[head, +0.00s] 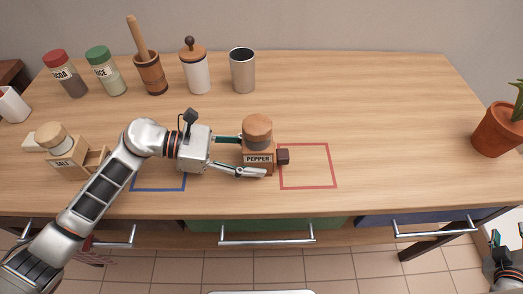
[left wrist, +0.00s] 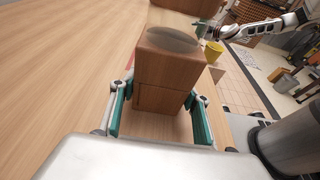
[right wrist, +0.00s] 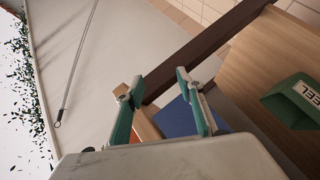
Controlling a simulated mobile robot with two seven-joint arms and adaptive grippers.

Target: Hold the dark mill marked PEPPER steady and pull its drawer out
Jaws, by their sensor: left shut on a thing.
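The dark mill marked PEPPER (head: 257,159) stands upright on the wooden counter, at the left edge of a red outlined square. It has a round wooden top. My left gripper (head: 254,155) is shut around the mill's body from the left, one finger behind and one in front. The left wrist view shows the mill (left wrist: 163,65) between both fingers. My right gripper (right wrist: 153,84) is open and empty, off at the head view's lower right (head: 495,241).
A lighter SALT mill (head: 66,160) with its drawer out stands at the left. Jars, a mortar with pestle and a metal cup (head: 242,70) line the back. A potted plant (head: 497,128) is at the far right. The counter right of the red square (head: 334,170) is clear.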

